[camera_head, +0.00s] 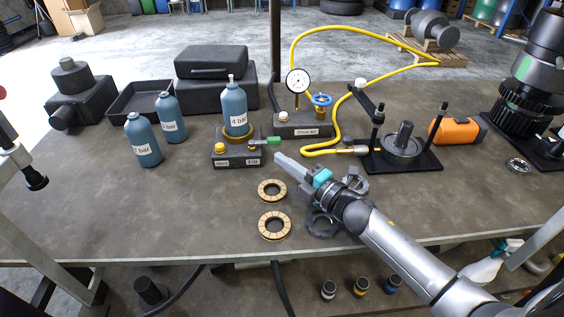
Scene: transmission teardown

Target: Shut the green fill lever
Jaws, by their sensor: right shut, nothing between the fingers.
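A blue bottle (235,108) marked "4 bar" stands upright in the ring. My right gripper (279,158) reaches in from the lower right. Its fingers are shut and empty, with the tips just below and right of the lever's green end. I cannot tell from this view whether they touch it. My left gripper is not in view.
Two more blue bottles (143,140) stand to the left. A gauge stand (301,124) with a blue valve and yellow hose is behind. Two tan rings (274,225) and grey metal parts (322,224) lie near my right gripper. The table's (100,215) front left is clear.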

